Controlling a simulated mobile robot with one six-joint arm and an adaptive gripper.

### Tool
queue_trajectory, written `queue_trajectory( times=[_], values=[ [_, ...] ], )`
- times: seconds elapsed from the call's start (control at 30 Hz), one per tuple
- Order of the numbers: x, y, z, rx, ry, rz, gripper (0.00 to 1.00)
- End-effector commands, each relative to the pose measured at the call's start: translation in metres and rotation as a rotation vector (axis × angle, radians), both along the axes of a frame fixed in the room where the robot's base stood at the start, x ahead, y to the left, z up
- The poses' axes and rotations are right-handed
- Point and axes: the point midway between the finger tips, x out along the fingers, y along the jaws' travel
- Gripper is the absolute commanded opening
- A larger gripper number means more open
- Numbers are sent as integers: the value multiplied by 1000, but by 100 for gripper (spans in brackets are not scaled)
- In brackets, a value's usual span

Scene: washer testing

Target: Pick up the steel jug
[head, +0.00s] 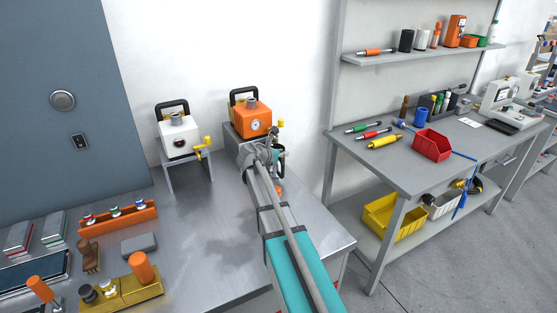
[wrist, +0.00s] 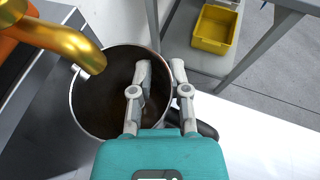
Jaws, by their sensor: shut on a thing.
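The steel jug (wrist: 98,108) shows from above in the wrist view as a round vessel with a thin bright rim and a dark inside. Its black handle (wrist: 208,131) sticks out at the lower right. My gripper (wrist: 163,75) is shut on the jug's right wall, with one finger inside the mouth and the other outside. In the head view my gripper (head: 265,153) is at the far end of the bench, below the orange machine, and hides most of the jug. Whether the jug touches what is under it is hidden.
A brass spout (wrist: 75,45) reaches over the jug's left rim. The orange machine (head: 251,118) and white machine (head: 179,137) stand on raised stands. A yellow bin (head: 392,216) sits on the lower shelf at right. The bench middle (head: 215,225) is clear.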

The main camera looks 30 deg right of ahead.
Motion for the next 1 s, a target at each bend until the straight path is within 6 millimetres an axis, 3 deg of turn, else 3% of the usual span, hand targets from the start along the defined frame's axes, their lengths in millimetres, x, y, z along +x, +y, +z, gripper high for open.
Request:
queue_trajectory(
  times=[0.57,1.0],
  values=[
    [0,0,9,0,0,0,0],
    [0,-1,29,0,0,-1,0]
  ],
)
